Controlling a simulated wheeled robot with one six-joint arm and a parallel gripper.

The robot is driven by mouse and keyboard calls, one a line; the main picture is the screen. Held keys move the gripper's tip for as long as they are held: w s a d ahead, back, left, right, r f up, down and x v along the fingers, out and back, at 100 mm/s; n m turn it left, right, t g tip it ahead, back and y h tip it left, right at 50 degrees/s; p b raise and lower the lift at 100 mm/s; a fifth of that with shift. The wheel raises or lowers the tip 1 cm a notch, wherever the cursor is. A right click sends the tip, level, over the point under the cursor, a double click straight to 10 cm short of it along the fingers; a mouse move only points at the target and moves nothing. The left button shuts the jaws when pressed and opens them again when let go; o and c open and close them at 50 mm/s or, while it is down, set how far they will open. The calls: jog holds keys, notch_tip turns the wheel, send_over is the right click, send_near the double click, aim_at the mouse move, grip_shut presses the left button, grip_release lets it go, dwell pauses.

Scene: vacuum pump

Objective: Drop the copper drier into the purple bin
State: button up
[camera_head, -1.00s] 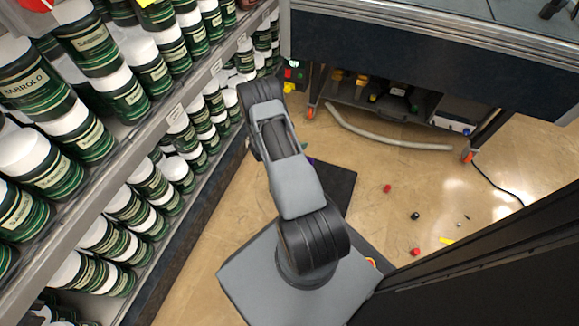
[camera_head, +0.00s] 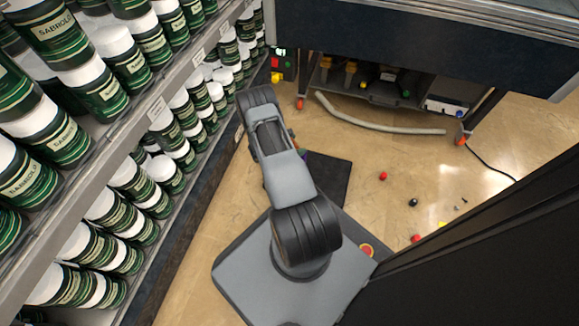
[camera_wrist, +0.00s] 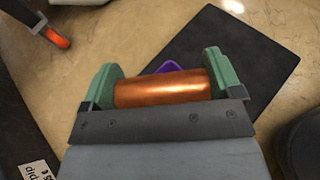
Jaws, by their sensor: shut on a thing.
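My gripper (camera_wrist: 162,88) is shut on the copper drier (camera_wrist: 165,88), a shiny copper cylinder lying crosswise between the two green fingers in the wrist view. A small part of the purple bin (camera_wrist: 168,67) shows just beyond the drier in the wrist view; the rest is hidden behind the drier and gripper. Only a sliver of purple (camera_head: 303,154) shows beside my arm there. I cannot tell how high the drier is above the bin.
A dark mat (camera_wrist: 235,50) lies on the floor around the bin. Shelves of green cans (camera_head: 100,92) stand close on the left. A workbench (camera_head: 420,45) stands at the back, with a pale hose (camera_head: 380,125) below. Small red and black parts lie on the floor at right.

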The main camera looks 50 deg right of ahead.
jog(key=shift+f, duration=0.4)
jog(key=o, duration=0.8)
jog(key=shift+p+v, duration=2.4)
jog(key=shift+v, duration=4.55)
jog(key=shift+s, duration=0.2)
